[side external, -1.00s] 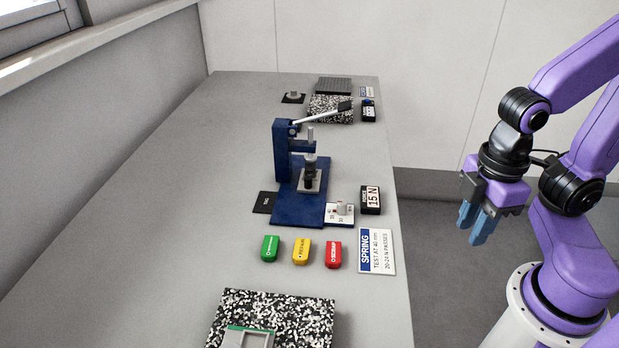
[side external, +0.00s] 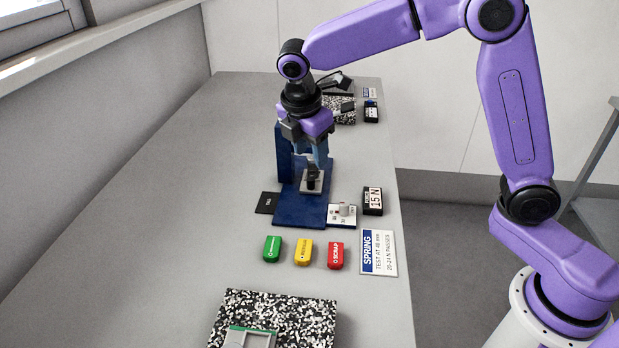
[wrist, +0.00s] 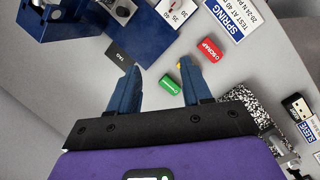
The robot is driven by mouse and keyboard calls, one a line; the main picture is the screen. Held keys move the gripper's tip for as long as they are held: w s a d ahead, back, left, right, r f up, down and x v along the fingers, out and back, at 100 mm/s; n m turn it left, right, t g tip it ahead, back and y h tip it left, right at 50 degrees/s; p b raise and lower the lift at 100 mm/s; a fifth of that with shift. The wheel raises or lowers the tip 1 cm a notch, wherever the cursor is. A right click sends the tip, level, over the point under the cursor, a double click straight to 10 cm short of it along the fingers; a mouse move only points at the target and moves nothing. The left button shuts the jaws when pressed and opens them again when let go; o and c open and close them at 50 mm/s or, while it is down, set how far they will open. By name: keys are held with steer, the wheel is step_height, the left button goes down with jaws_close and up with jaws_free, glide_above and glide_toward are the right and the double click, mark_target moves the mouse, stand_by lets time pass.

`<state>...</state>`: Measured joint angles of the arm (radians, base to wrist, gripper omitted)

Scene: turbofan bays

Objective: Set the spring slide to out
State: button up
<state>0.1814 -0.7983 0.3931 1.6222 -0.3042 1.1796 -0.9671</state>
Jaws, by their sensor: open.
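A small light-grey plate (side external: 303,186) with a dark knob (side external: 312,178) on it, which appears to be the spring slide, sits on the blue press base (side external: 297,210). In the wrist view the plate shows in part at the top edge (wrist: 125,11). My gripper (side external: 310,160) points down, just above the dark knob in the side view; I cannot tell whether it touches. In the wrist view my gripper (wrist: 160,75) is open, with nothing between its fingers. My gripper and wrist hide the press head and most of the lever.
Right of the base are a white scale plate with a knob (side external: 343,211) and a 15 N display (side external: 372,200). In front lie green (side external: 272,249), yellow (side external: 304,252) and red (side external: 336,255) tags and the SPRING card (side external: 378,253). The table's left side is clear.

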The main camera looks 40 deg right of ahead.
steer(key=w+d+f+n+h, duration=0.1)
steer(key=w+d+n, duration=0.1)
steer(key=w, duration=0.6)
glide_toward(310, 179)
steer(key=x, duration=0.9)
steer(key=shift+f, duration=0.15)
jaws_close()
